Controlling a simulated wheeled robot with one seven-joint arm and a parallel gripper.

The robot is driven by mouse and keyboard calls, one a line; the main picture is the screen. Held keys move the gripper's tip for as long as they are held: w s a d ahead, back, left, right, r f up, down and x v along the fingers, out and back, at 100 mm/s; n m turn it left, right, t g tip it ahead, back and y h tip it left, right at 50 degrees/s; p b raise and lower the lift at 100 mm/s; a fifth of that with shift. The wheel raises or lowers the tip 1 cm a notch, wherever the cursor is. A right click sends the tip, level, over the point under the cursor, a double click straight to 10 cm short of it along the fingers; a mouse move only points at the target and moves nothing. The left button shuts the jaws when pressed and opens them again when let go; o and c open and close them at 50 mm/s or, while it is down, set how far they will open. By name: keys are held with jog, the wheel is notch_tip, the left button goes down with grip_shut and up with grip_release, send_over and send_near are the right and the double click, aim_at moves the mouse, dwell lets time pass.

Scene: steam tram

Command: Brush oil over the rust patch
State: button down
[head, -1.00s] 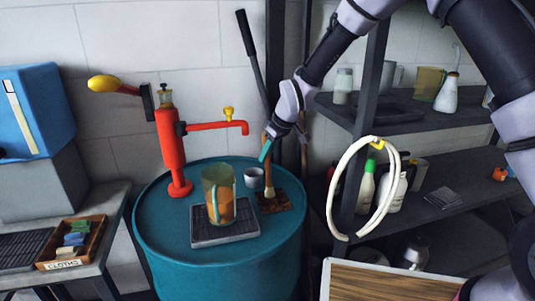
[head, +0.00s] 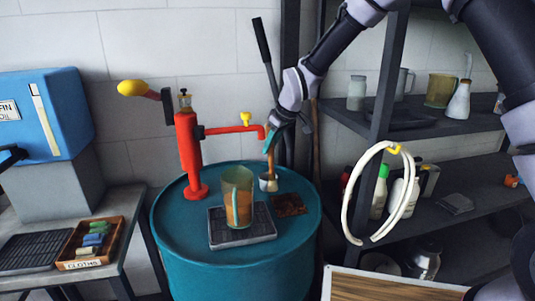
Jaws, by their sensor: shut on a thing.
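The rust patch (head: 290,204) is a dark brown, rough area on top of the teal drum (head: 235,270), at its right side. My gripper (head: 269,139), with teal fingertips, is above the drum and shut on the wooden handle of a brush (head: 269,158). A jug of amber oil (head: 238,199) stands on a dark grated tray (head: 264,229).
A red hand pump (head: 188,150) rises from the drum, its spout reaching towards my gripper. A white hose loop (head: 359,190) hangs at the right shelf (head: 455,145). A cloth box (head: 82,265) sits on the left bench.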

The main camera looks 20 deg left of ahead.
jog(key=shift+s+a+r, duration=0.15)
jog(key=shift+r, duration=0.75)
jog(key=shift+s+a+r, duration=0.1)
jog(key=shift+s+r, duration=0.05)
jog(key=shift+r, duration=0.7)
